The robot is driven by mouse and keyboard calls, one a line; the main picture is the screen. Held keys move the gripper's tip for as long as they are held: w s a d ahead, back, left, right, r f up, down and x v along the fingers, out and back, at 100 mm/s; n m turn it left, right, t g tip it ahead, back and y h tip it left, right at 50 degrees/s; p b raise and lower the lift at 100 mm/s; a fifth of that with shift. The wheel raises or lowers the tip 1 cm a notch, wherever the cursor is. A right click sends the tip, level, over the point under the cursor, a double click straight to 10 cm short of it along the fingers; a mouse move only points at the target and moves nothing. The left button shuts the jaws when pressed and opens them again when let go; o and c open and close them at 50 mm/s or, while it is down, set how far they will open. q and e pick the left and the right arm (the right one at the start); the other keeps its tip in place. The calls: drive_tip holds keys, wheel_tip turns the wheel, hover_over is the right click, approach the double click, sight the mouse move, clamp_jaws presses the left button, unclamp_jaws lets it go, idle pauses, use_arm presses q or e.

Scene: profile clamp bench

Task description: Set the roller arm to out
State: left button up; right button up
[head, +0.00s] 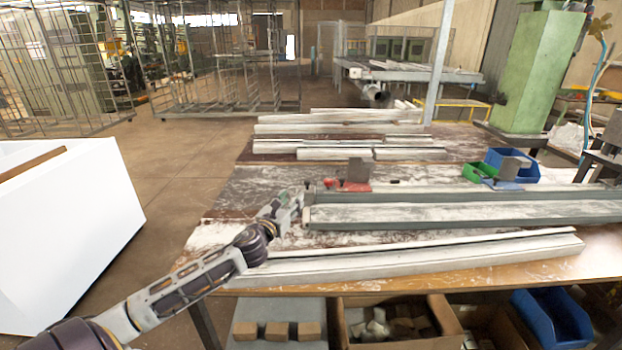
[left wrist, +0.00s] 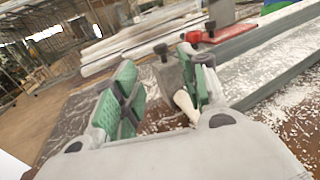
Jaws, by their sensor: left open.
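My left gripper (head: 293,198) is at the left end of the long grey profile channel (head: 450,212) on the bench. In the left wrist view its two green-padded fingers (left wrist: 160,62) are apart. A small dark grey upright piece (left wrist: 168,78) with a pale rounded bar (left wrist: 186,106) shows between the fingers, close to the right one. This looks like the roller arm, but its setting cannot be told. In the head view the gripper mostly hides this spot. I cannot tell whether a finger touches it. My right gripper is not in view.
A red clamp (head: 346,186) with a grey upright plate (head: 359,170) stands just behind the channel's left end. Pale profiles (head: 340,128) are stacked at the back. A long profile (head: 420,260) lies along the front edge. Blue (head: 511,164) and green (head: 479,172) bins stand right.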

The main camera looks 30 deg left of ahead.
sight(306, 182)
use_arm(q)
drive_tip(key=shift+w+r, duration=0.1)
drive_tip(key=shift+w, duration=0.25)
idle(0.4)
drive_tip(key=shift+w+a, duration=0.35)
drive_tip(key=shift+w, duration=1.85)
drive_tip(key=shift+w+a, duration=0.4)
drive_tip(key=shift+w, duration=1.75)
drive_tip(key=shift+w+a, duration=0.35)
drive_tip(key=shift+w, duration=1.85)
clamp_jaws()
